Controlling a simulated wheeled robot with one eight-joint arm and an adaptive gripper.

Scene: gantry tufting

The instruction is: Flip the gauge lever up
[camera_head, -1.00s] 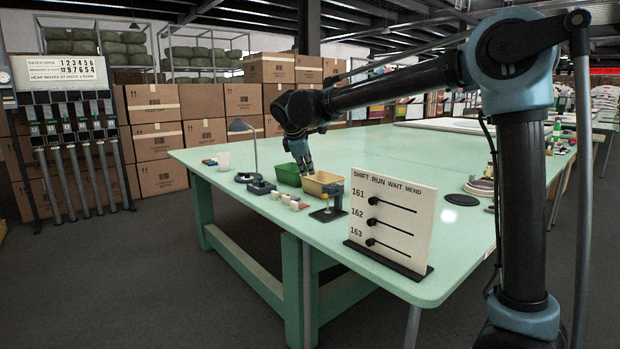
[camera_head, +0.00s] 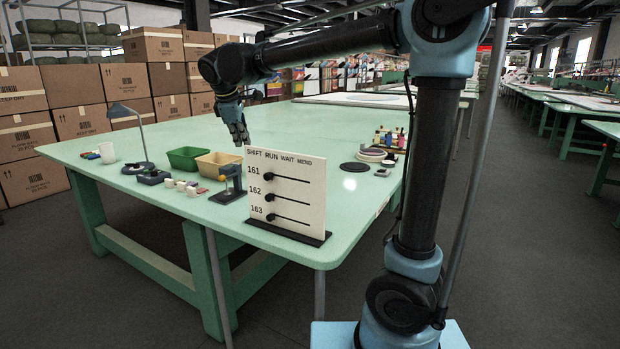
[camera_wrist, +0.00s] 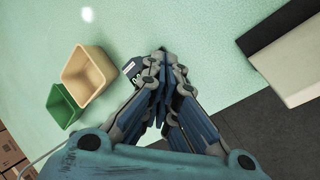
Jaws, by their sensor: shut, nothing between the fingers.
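The small dark gauge (camera_head: 229,184) stands on the near side of the green table, between the tan bin and the white sign board. Its lever is too small to make out. My gripper (camera_head: 238,138) points down above the table, higher than the gauge and apart from it in the picture. In the wrist view my gripper (camera_wrist: 162,62) is shut and empty, with its fingers together. The gauge (camera_wrist: 132,68) shows beside the fingertips, partly hidden by the fingers; a small display with digits shows on it.
A tan bin (camera_head: 218,160) and a green bin (camera_head: 186,157) stand left of the gauge. The white board (camera_head: 286,190) with sliders stands close on its right. Small blocks (camera_head: 180,185), a lamp (camera_head: 138,130) and a white cup (camera_head: 106,152) are further left. The table's middle is clear.

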